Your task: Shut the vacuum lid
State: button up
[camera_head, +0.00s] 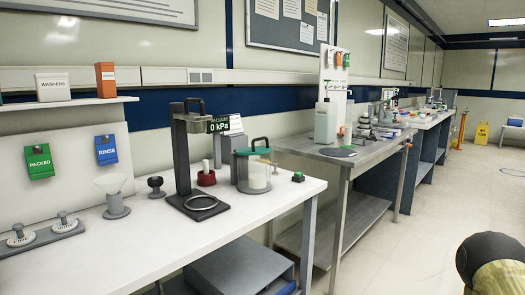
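A clear cylindrical vessel (242,174) stands near the right end of the white bench, with a pale content inside. A green lid (250,152) with a black arched handle (260,143) lies across its top; I cannot tell whether it is fully seated. Just left and behind is a small display (218,125) reading "VACUUM 0 kPa". A dark grey stand (182,155) with an overhanging head and a black top handle (193,106) rises left of the vessel, with a ring (201,203) on its base. My gripper is not in view.
A red pot (206,178) stands between stand and vessel. A small green-topped block (298,177) lies right of the vessel. A funnel (114,191) and black knob (155,186) stand left. The white bench (130,250) front is clear. A metal table (330,150) adjoins beyond; floor is open at right.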

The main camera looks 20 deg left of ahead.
aim_at(254, 150)
jog(key=z, duration=0.25)
jog(key=k, duration=0.25)
jog(key=u, duration=1.15)
jog(key=i, duration=1.15)
jog(key=z, duration=0.55)
